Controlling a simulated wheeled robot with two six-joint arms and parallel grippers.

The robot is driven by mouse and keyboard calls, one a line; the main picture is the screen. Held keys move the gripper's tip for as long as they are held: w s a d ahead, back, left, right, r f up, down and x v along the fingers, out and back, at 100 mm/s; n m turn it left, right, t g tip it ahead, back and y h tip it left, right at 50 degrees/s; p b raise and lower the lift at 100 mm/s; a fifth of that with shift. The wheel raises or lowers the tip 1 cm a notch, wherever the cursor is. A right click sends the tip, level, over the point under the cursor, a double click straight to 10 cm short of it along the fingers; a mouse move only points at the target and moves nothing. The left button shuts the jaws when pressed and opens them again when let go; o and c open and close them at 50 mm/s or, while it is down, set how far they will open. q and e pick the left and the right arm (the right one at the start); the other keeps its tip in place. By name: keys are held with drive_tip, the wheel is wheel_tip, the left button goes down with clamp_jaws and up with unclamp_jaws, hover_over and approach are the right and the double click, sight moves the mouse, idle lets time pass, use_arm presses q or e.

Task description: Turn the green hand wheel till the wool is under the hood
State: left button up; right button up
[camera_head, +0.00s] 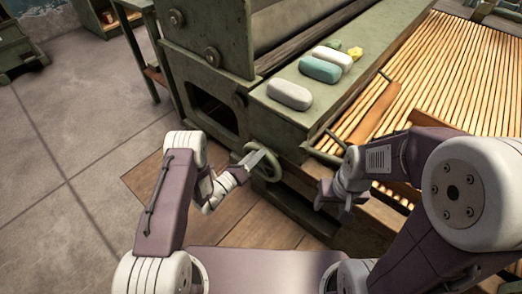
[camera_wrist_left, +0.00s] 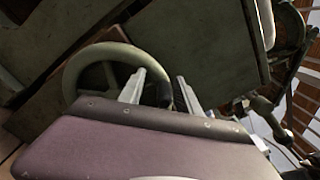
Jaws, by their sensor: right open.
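The green hand wheel (camera_head: 290,168) is on the side of the green machine, below the ledge. In the left wrist view its rim (camera_wrist_left: 72,72) curves in from the left, and a dark part of the rim shows between my fingers. My left gripper (camera_head: 256,160) is at the wheel in the head view. In the left wrist view its two fingers (camera_wrist_left: 160,78) stand apart, one on each side of the rim, with no clear grip. My right gripper (camera_head: 338,192) is open and empty, right of the wheel. I cannot make out any wool for certain.
A grey-white rounded block (camera_head: 289,95), a teal block (camera_head: 320,69), a white block (camera_head: 333,56) and a small yellow piece (camera_head: 355,53) lie on the machine's ledge (camera_head: 262,103). The slatted lattice (camera_head: 455,75) spreads at right. Open floor (camera_head: 70,150) lies left.

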sight(274, 165)
use_arm(q)
clamp_jaws()
drive_tip(key=shift+s+d+f, duration=0.3)
drive_tip(key=shift+s+d, duration=0.3)
drive_tip(key=shift+d, duration=0.15)
drive_tip(key=shift+s+d+f, duration=0.3)
drive_tip(key=shift+s+d, duration=0.3)
drive_tip(key=shift+d, duration=0.1)
drive_tip(key=shift+s+d+f+b, duration=0.4)
drive_tip(key=shift+s+d+f, duration=0.5)
drive_tip(key=shift+d+f, duration=0.25)
drive_tip(key=shift+a, duration=0.1)
